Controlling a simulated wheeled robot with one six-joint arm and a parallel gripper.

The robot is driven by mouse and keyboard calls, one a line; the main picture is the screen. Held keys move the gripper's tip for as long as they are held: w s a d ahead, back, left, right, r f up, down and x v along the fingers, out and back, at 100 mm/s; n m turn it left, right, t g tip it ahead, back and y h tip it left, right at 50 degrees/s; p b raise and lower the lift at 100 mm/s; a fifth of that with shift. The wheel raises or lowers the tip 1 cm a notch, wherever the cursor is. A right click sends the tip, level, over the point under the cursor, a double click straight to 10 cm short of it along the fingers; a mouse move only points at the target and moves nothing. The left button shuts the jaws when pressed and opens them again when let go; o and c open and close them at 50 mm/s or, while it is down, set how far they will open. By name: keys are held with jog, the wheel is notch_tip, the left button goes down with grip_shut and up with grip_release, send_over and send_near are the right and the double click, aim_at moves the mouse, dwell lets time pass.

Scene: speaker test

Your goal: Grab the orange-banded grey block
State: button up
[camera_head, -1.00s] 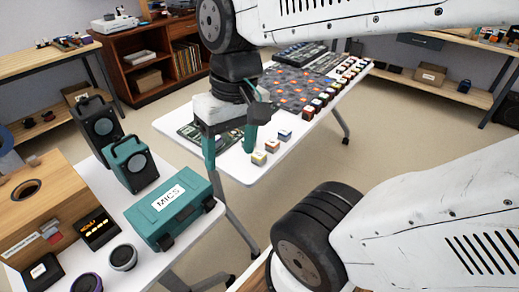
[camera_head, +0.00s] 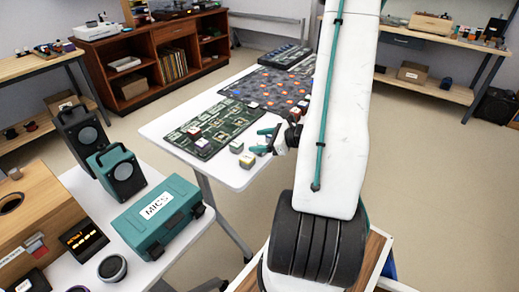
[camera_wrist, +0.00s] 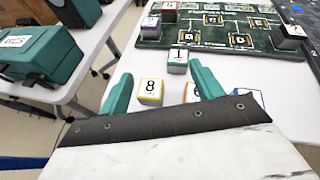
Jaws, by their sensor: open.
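My gripper (camera_wrist: 160,72) is open and empty, its teal fingers spread low over the white table. It also shows in the head view (camera_head: 263,140), near the table's front edge. In the wrist view, a pale block with an orange edge (camera_wrist: 190,93) is beside the right finger, which partly hides it. A yellow-edged block marked 8 (camera_wrist: 150,91) lies between the fingers. A green-edged block marked 1 (camera_wrist: 178,61) is just beyond the right fingertip. A blue-edged block (camera_wrist: 249,97) is to the right, partly behind the gripper plate. In the head view, my arm and gripper hide the orange-edged block.
A green circuit board (camera_head: 213,127) with a few blocks on it lies beyond the gripper. A dark mat with orange spots (camera_head: 265,89) is farther back. A teal MICS case (camera_head: 157,216) stands on the left table. The floor between the tables is open.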

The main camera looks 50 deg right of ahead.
jog(key=s+d+f+m+h, duration=0.3)
jog(key=d+f+m, duration=0.1)
jog(key=d+f, duration=0.1)
jog(key=x, duration=0.7)
jog(key=shift+d+f, duration=0.25)
jog(key=shift+f, duration=0.2)
jog(key=c, duration=1.1)
